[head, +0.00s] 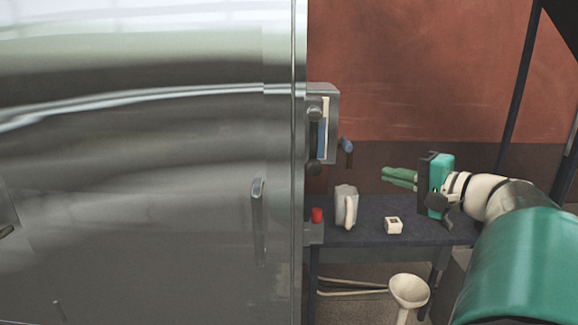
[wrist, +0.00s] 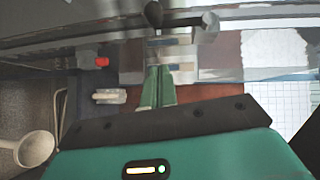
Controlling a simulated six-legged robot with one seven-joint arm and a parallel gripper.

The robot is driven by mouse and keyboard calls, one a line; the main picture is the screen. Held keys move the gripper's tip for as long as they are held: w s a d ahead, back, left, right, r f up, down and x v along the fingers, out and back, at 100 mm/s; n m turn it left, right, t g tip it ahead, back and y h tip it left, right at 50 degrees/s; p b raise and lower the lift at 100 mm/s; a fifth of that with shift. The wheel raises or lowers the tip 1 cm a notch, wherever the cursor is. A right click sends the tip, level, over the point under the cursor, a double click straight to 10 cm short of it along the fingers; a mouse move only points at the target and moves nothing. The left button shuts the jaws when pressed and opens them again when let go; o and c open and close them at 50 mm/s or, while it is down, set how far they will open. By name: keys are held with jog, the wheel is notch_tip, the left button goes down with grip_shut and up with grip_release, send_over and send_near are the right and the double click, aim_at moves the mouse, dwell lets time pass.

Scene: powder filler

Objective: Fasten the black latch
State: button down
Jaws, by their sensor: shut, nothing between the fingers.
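A large shiny metal cabinet (head: 150,200) fills the left of the head view. On its right edge is a grey bracket (head: 331,110) with dark rounded parts, one of them a black knob (head: 314,168) low on it. A black knob-like part (wrist: 153,14) shows at the top of the wrist view, beyond my fingertips. I cannot tell for certain which dark part is the black latch. My gripper (head: 384,174) is shut and empty, to the right of the bracket and a little lower, pointing left. Its green fingers (wrist: 157,72) lie together in the wrist view.
A dark table (head: 370,235) stands below my gripper with a pale grey jug-like object (head: 345,207) and a small white block (head: 393,225). A red button (head: 317,215) is beside the cabinet. A cream funnel (head: 408,290) stands lower down. A short blue-ended lever (head: 347,146) juts out near the bracket.

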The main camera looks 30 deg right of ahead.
jog(key=w+a+f, duration=0.1)
jog(key=w+a, duration=0.1)
jog(key=w, duration=0.4)
jog(key=w+a, duration=0.2)
jog(key=w, duration=0.4)
jog(key=shift+a+f, duration=0.35)
jog(key=shift+a, duration=0.05)
